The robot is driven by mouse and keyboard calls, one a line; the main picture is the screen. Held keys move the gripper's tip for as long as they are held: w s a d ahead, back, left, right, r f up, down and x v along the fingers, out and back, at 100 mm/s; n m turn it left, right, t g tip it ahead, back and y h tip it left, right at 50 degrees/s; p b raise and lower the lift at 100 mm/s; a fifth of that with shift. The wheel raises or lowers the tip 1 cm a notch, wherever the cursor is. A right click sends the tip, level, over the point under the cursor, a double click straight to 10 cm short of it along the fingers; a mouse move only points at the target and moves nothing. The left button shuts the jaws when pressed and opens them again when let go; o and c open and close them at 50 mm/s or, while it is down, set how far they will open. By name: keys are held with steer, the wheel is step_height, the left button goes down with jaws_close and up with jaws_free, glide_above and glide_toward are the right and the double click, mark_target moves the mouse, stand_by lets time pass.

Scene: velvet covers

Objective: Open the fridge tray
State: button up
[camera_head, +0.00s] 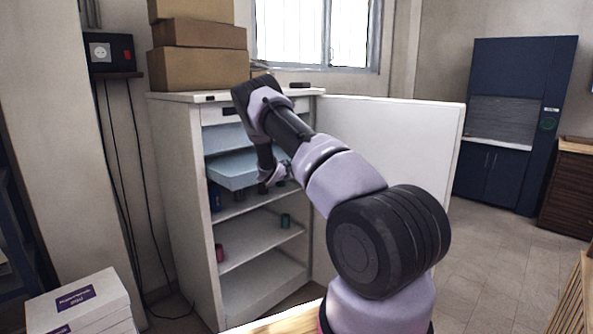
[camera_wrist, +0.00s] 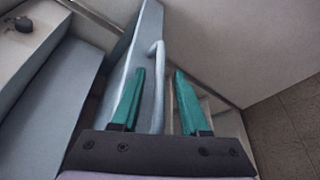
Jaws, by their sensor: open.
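The white fridge (camera_head: 178,200) stands with its door (camera_head: 390,130) swung open to the right. Inside, a pale blue tray (camera_head: 232,172) sits below an upper blue panel (camera_head: 226,138) and appears to jut forward of it. My gripper (camera_head: 272,180) is at the right part of the tray's front, partly hidden by my arm. In the wrist view, its green fingers (camera_wrist: 156,92) are open. A thin grey bar handle (camera_wrist: 158,70) on the tray's front (camera_wrist: 128,65) lies between them, nearer the left finger. I cannot tell whether they touch.
Lower shelves (camera_head: 255,243) hold a red can (camera_head: 220,253) and a green can (camera_head: 285,220). Cardboard boxes (camera_head: 198,68) are stacked on the fridge. The open door bounds the right side. White boxes (camera_head: 80,305) stand at lower left.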

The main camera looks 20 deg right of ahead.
steer(key=v, duration=1)
steer(key=shift+s+a, duration=0.25)
steer(key=shift+r, duration=0.1)
steer(key=s+d+r+m+g+y, duration=0.25)
steer(key=s+r+m+g, duration=0.45)
steer(key=s+r+m, duration=0.8)
steer(key=s+a+r+m+t+y, duration=0.1)
steer(key=s+a+r+y, duration=0.3)
steer(key=s+a, duration=0.3)
steer(key=s+a+r+m+t+y, duration=0.1)
steer(key=s+a+r, duration=0.4)
steer(key=s, duration=0.9)
steer(key=s+a+r+m+t+y, duration=0.1)
steer(key=s+a+r+t+y, duration=0.1)
steer(key=s+a+r+y, duration=0.3)
steer(key=s+a+y, duration=0.1)
steer(key=s+a, duration=0.3)
steer(key=s, duration=0.2)
steer(key=shift+s+y, duration=0.35)
steer(key=shift+a, duration=0.1)
